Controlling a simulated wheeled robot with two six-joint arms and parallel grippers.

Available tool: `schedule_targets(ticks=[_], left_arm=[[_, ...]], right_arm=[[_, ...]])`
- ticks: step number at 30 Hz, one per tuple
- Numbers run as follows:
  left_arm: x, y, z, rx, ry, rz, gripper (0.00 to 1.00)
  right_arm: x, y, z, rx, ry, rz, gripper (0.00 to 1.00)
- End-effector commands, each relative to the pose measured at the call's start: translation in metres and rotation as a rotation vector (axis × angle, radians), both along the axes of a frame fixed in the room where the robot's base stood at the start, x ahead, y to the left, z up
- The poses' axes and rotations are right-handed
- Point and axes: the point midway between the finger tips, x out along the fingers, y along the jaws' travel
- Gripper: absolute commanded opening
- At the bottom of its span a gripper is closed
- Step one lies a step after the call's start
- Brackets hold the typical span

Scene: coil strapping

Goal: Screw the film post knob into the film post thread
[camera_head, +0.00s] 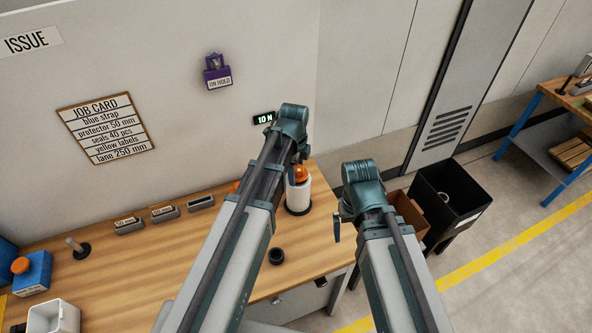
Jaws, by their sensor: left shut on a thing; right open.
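The film post stands near the table's right end as a white film roll (298,197) on a dark round base. An orange knob (301,174) sits at its top, upright as far as I can see. My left gripper (299,162) reaches down over the post from above and is shut on the orange knob. Its fingertips are mostly hidden behind my own wrist. The thread is hidden, so I cannot tell how deep the knob sits. My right gripper (338,229) is open and empty, right of the post, past the table's edge.
A small black ring (276,256) lies on the wooden table (130,260) in front of the post. Small labelled trays (165,213) line the wall. A black bin (458,207) stands right.

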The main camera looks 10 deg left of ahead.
Motion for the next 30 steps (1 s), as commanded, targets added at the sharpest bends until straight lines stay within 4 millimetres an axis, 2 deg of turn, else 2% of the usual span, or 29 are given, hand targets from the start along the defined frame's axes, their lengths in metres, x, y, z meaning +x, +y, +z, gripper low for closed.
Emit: schedule_targets(ticks=[8, 21, 24, 30], left_arm=[[-0.0011, -0.0006, -0.0001, -0.002, 0.003, -0.048, 0.00], [0.0026, -0.0018, -0.0001, -0.003, 0.005, -0.607, 0.00], [0.0028, -0.0020, -0.0001, -0.003, 0.005, -0.674, 0.00], [0.0025, -0.0020, 0.0000, -0.003, 0.004, -0.698, 0.00]], right_arm=[[0.0000, 0.0000, 0.0000, 0.000, 0.000, 0.000, 1.00], [0.0000, 0.0000, 0.0000, 0.000, 0.000, 0.000, 1.00], [0.0000, 0.0000, 0.0000, 0.000, 0.000, 0.000, 1.00], [0.0000, 0.0000, 0.0000, 0.000, 0.000, 0.000, 1.00]])
